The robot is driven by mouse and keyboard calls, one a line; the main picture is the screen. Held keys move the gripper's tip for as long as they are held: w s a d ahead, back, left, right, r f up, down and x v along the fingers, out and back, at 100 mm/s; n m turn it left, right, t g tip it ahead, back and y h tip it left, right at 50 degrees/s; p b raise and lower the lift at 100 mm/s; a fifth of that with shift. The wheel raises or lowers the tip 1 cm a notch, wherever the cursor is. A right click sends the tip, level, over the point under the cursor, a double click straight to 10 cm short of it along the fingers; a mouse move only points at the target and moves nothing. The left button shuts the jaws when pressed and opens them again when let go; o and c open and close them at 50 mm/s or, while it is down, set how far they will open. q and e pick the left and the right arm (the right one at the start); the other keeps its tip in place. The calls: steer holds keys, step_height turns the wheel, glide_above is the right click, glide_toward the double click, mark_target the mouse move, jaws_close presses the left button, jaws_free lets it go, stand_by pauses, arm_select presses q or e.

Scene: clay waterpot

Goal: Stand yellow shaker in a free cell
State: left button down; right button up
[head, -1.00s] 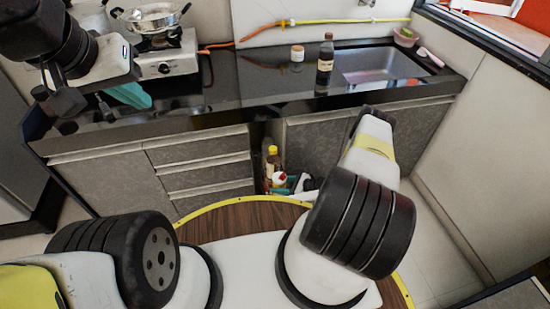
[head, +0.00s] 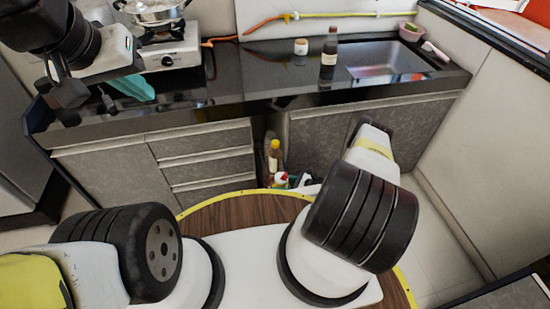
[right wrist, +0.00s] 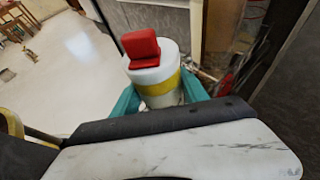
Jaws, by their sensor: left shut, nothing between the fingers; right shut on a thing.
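The yellow shaker (right wrist: 156,84), a white cylinder with a yellow band and a red flip cap, is in the right wrist view. My right gripper (right wrist: 160,100) is shut on it, with a teal finger on either side. The shaker's lower part is hidden by the gripper body. In the head view my right gripper and the shaker cannot be made out behind my arm. My left gripper (head: 134,87), with teal fingers, is shut and empty over the left part of the counter. No divided holder with cells can be made out.
A dark bottle (head: 328,55) and a small jar (head: 301,47) stand on the black counter (head: 225,82) left of the sink (head: 385,60). A stove (head: 172,50) is at the back left. Several bottles (head: 275,158) stand low in a gap between the cabinets.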

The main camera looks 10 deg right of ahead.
steer(key=o, duration=1.5)
steer(key=shift+o, duration=0.2)
steer(key=v, duration=0.7)
steer(key=shift+s+d+r, duration=0.15)
steer(key=shift+s+d, duration=0.05)
steer(key=shift+d, duration=0.05)
